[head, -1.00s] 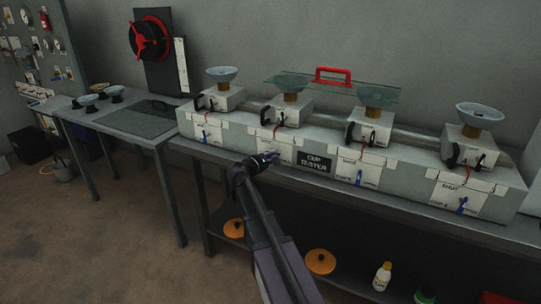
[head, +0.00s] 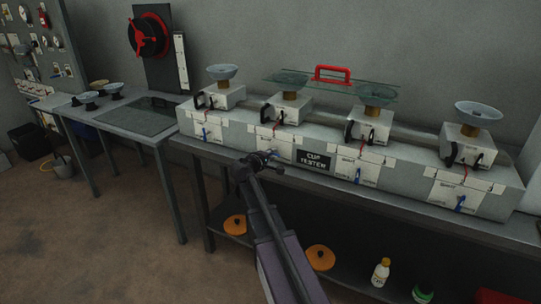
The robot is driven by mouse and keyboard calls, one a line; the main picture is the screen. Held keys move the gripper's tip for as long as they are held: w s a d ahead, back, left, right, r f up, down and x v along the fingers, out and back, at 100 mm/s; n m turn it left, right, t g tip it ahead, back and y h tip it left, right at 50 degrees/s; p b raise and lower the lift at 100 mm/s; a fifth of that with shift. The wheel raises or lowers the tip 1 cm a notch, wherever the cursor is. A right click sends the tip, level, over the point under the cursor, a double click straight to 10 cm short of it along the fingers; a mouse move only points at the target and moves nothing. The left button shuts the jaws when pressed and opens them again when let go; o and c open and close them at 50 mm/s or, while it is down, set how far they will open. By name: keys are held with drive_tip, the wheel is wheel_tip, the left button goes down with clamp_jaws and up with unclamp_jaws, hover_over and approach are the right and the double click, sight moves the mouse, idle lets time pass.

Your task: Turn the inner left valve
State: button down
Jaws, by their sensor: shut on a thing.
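The cup tester (head: 312,161) is a long grey bench unit with several cup stations in a row, each with a white front panel and a small blue valve handle. The inner left valve (head: 273,153) is on the second panel from the left, and my gripper mostly covers it. My gripper (head: 268,156) is at that panel, shut on the valve's handle. The handle's exact angle is hard to tell. The outer left valve (head: 205,133), inner right valve (head: 357,175) and outer right valve (head: 461,203) show clear of my gripper.
A glass plate with a red handle (head: 332,73) lies across the two middle cups. Orange lids (head: 320,257) and a white bottle (head: 381,272) are on the shelf below. A side table (head: 142,122) stands left. The floor at left front is open.

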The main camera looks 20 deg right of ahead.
drive_tip(key=shift+d, duration=0.15)
drive_tip(key=c, duration=0.6)
unclamp_jaws()
